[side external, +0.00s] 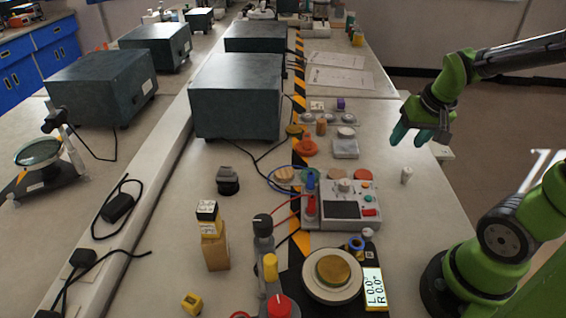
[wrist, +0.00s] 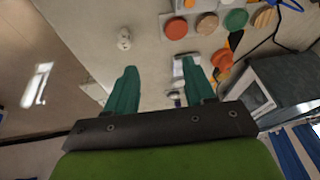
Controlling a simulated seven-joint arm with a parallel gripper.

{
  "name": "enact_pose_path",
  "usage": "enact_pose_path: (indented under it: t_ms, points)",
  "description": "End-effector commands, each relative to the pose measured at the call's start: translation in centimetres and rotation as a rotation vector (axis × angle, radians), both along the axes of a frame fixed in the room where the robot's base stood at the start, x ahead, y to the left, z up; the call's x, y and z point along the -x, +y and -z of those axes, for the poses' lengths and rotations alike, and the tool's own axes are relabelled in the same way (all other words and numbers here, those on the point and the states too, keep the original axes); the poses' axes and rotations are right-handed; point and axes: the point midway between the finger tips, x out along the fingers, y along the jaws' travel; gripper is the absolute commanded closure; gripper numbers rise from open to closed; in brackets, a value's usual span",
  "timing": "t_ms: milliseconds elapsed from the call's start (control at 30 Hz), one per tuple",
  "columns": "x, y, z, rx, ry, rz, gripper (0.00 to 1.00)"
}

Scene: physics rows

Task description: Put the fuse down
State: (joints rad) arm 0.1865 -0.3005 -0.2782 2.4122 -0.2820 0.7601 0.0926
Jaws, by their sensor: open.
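A small whitish cylinder, which looks like the fuse (side external: 407,175), stands upright on the bench near its right edge. In the wrist view it (wrist: 124,39) shows beyond the tip of the left finger, apart from it. My gripper (side external: 411,137) hangs above the right side of the bench, higher than the cylinder in the side view. Its two teal fingers are spread apart in the wrist view (wrist: 159,66), with nothing held between them.
A grey meter box (side external: 353,206) with leads lies left of the cylinder. Coloured round discs (side external: 362,174) and a small white block (side external: 345,148) are nearby. A round-plated device (side external: 333,275) is at the front. The bench around the cylinder is clear.

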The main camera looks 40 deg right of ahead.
Motion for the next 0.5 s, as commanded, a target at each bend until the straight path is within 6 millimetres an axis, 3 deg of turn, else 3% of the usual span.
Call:
enact_pose_path:
  t_ms: [100,233,333,500]
  points:
    - [-0.6,6.6,-3.6,-0.052,-0.129,-0.142,0.46]
    - [0.4,12.5,-6.3,-0.101,-0.226,-0.276,0.46]
    - [1.4,15.3,-7.5,-0.125,-0.271,-0.345,0.46]
    - [2.0,16.8,-8.0,-0.138,-0.292,-0.383,0.46]
